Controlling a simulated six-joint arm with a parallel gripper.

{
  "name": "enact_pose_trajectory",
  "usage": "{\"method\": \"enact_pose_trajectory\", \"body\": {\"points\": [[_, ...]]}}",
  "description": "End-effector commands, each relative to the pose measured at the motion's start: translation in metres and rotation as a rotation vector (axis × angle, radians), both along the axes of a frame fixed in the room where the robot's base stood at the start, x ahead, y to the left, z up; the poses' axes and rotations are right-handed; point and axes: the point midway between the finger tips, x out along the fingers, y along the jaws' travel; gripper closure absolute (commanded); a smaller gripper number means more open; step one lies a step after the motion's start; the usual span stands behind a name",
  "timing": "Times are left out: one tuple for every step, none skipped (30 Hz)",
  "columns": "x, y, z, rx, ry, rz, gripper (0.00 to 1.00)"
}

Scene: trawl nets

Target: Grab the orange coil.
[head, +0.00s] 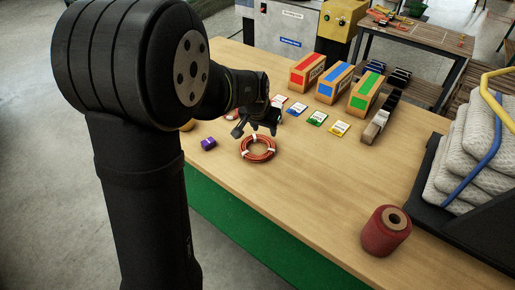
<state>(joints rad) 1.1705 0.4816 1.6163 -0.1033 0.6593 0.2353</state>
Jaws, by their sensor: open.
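The orange coil (257,148) lies flat on the wooden table in the head view, a ring of orange-red cord with pale ties around it. My gripper (256,134) is open, and its fingers point down just above and behind the coil in the picture. I see nothing between the fingers. The exact height of the fingertips over the coil cannot be told from this one view. My dark arm covers the left part of the table.
A purple object (208,143) lies left of the coil. Small coloured cards (317,118) and boxes (325,80) with red, blue and green panels stand behind. A red spool (385,231) stands front right, near stacked netting (472,160). The table between coil and spool is clear.

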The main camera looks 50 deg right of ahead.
Motion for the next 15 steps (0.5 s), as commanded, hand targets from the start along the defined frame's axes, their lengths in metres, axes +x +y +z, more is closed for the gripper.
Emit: {"method": "enact_pose_trajectory", "body": {"points": [[0.000, -0.003, -0.009, 0.003, 0.002, 0.000, 0.55], [0.001, -0.005, -0.015, 0.005, 0.002, 0.000, 0.55], [0.002, -0.008, -0.022, 0.004, 0.001, 0.000, 0.55], [0.002, -0.010, -0.028, 0.004, 0.001, 0.000, 0.55], [0.003, -0.012, -0.033, 0.004, 0.002, 0.000, 0.55], [0.003, -0.015, -0.040, 0.003, 0.001, 0.001, 0.55], [0.004, -0.017, -0.045, 0.004, 0.001, 0.001, 0.55], [0.005, -0.019, -0.050, 0.004, 0.001, 0.001, 0.55], [0.005, -0.022, -0.058, 0.004, 0.001, 0.001, 0.55], [0.006, -0.024, -0.063, 0.003, 0.001, 0.001, 0.55], [0.006, -0.026, -0.068, 0.004, 0.002, 0.001, 0.55], [0.007, -0.029, -0.074, 0.003, 0.001, 0.001, 0.55], [0.007, -0.031, -0.079, 0.002, 0.001, 0.001, 0.55], [0.008, -0.032, -0.084, 0.002, 0.001, 0.001, 0.55], [0.008, -0.035, -0.088, 0.002, 0.001, 0.001, 0.55]]}}
